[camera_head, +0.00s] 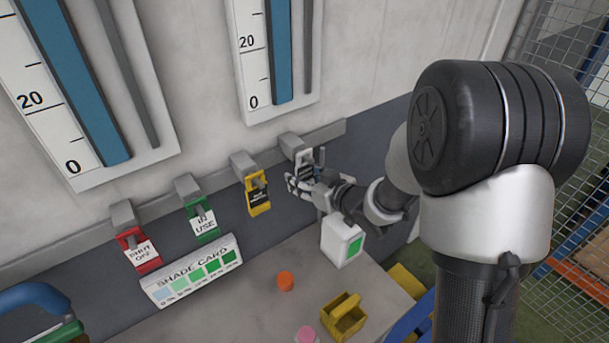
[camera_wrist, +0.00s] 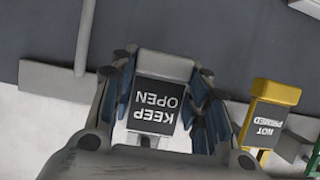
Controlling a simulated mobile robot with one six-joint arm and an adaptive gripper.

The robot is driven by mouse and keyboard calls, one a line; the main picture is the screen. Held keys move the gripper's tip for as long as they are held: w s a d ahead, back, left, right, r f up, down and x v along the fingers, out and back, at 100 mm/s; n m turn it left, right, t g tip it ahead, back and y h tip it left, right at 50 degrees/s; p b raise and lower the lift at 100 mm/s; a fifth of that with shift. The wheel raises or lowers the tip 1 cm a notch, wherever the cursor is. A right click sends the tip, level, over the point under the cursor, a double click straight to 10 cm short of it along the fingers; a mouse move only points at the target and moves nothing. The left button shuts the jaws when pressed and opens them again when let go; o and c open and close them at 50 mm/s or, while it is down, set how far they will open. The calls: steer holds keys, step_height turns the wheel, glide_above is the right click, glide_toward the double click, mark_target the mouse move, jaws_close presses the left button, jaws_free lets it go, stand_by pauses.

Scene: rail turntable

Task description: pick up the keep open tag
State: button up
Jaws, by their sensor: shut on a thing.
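The keep open tag (camera_wrist: 158,98) is dark with white lettering and a pale grey top, and it shows upside down in the wrist view. My gripper (camera_wrist: 165,105) is shut on it, with a blue-padded finger on each side. In the head view my gripper (camera_head: 304,180) is at the right end of the row of hooks on the wall rail. There the tag is mostly hidden by my fingers. I cannot tell whether it still touches its hook (camera_head: 292,143).
Beside it hang a yellow tag (camera_head: 258,195) reading not primed, a green tag (camera_head: 203,222) and a red tag (camera_head: 139,252). Below are a shade card (camera_head: 195,272), a white container (camera_head: 341,240), an orange cap (camera_head: 285,281) and a yellow holder (camera_head: 343,317) on the bench.

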steer(key=shift+c, duration=0.6)
steer(key=shift+r, duration=0.5)
steer(key=s+d+b, duration=1)
steer(key=s, duration=0.5)
steer(key=shift+r, duration=0.25)
steer(key=shift+r+p, duration=0.35)
steer(key=shift+p, duration=0.05)
